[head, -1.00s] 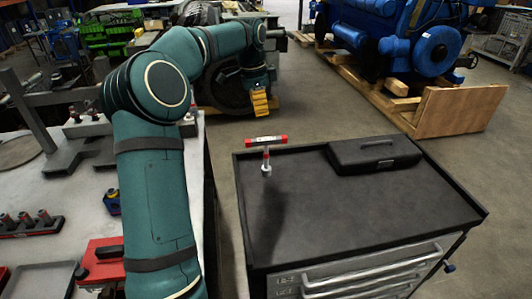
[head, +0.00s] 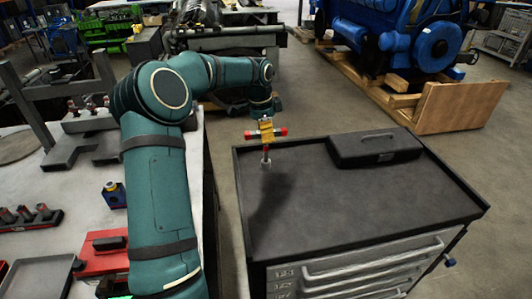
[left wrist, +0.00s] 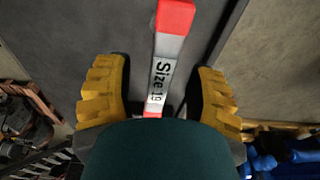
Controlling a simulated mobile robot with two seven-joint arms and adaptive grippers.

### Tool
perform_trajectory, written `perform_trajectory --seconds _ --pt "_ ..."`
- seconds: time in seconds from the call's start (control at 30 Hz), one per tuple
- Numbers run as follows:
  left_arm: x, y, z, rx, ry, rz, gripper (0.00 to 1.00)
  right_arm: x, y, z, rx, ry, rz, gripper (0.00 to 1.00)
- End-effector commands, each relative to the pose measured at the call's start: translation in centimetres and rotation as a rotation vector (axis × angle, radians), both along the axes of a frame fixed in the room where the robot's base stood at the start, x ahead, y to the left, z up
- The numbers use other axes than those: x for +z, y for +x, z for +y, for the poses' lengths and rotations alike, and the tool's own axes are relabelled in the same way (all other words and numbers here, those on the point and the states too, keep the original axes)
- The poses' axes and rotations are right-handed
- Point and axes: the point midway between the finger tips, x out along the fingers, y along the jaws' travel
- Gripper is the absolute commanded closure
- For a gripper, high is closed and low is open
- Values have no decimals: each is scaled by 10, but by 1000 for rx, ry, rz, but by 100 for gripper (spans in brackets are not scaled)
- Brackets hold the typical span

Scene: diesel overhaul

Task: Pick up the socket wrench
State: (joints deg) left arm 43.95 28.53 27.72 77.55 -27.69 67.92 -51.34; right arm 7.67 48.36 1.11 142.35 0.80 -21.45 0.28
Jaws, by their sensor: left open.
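The socket wrench (head: 280,132) stands upright on the black top of the tool cart, with its red-ended T-handle uppermost. In the left wrist view its handle (left wrist: 168,52) has a red end and a silver part marked "Size 19". My left gripper (head: 266,131) is open, its yellow fingers at the handle. In the left wrist view the handle runs between the two fingers (left wrist: 160,95), with a gap on each side. The handle's middle and stem are partly hidden by the gripper and arm. My right gripper is not in view.
The tool cart (head: 400,205) has a raised rim, and a black case (head: 375,147) lies at its back. Its middle is clear. A workbench with a red box (head: 103,255) stands at the left. A blue engine (head: 420,45) on a wooden pallet is behind.

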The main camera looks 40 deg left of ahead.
Motion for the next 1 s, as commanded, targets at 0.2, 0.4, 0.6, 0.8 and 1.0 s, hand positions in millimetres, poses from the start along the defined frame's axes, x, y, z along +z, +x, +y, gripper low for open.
perform_trajectory --seconds 0.2,0.4,0.6,0.8,1.0 --pt "-17 1 -2 -2 0 0 45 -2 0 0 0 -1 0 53" --pt "-16 1 -2 -1 0 0 60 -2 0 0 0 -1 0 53" --pt "-16 1 -2 -1 0 0 100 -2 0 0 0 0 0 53" --pt "-16 1 -2 -1 0 -1 100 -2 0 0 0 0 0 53" --pt "-1 2 -1 -1 2 -3 100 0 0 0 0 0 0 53"
